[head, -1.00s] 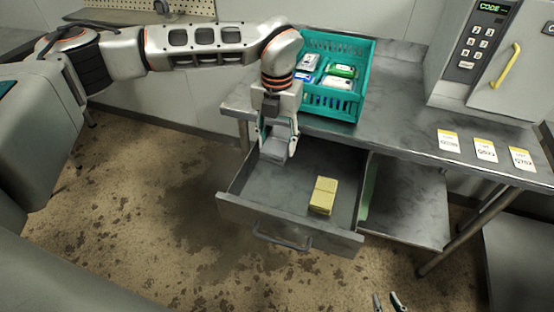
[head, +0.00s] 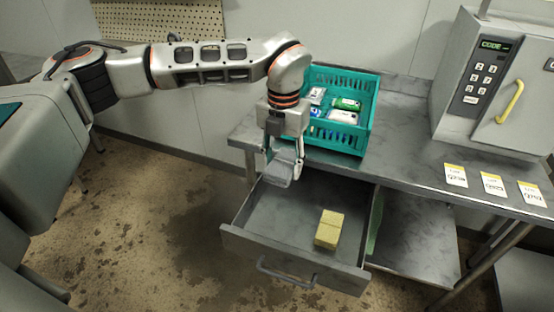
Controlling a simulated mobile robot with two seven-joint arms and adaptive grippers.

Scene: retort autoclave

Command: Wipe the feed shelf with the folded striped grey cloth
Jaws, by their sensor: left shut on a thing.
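The folded grey cloth (head: 278,173) is held in my left gripper (head: 284,160), whose fingers are shut on it. The cloth hangs over the back left part of an open drawer (head: 277,222), in front of the bench's front edge; its stripes are too small to make out. The cloth appears above the drawer floor, apart from it. A steel bench top (head: 405,168) and a lower steel shelf (head: 415,248) are in view; I cannot tell which surface is the feed shelf. My right gripper is out of view.
A teal basket (head: 368,140) with several packs stands on the bench beside my left gripper. A yellow sponge-like block (head: 328,229) lies in the drawer. An autoclave with keypad (head: 478,82) and yellow handle stands right. Three label cards (head: 493,184) lie near the bench's front edge.

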